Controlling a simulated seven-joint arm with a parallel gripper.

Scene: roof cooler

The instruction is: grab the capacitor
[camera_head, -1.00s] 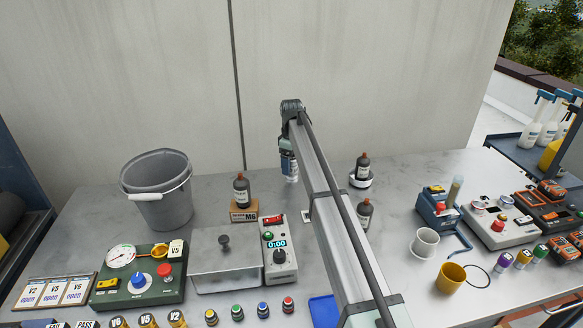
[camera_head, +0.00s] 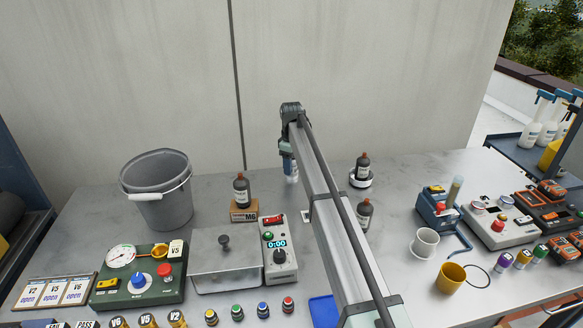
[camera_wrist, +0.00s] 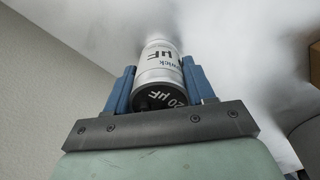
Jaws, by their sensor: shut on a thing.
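The capacitor (camera_wrist: 160,65) is a silver cylinder with a black end marked "20 µF" and a label ending in "µF". In the wrist view it sits between the two blue fingers of my gripper (camera_wrist: 158,80), which is shut on it. In the head view my gripper (camera_head: 289,168) is behind my arm near the back of the table, with the silver lower end of the capacitor (camera_head: 292,179) just showing below it. My arm hides part of the gripper there, and I cannot tell whether the capacitor touches the table.
A grey bucket (camera_head: 158,190), a dark bottle on a wooden block (camera_head: 244,216) and a metal box with a lid (camera_head: 226,271) stand left of my arm. Two dark bottles (camera_head: 362,165) stand to its right. The back wall (camera_head: 330,80) rises close behind.

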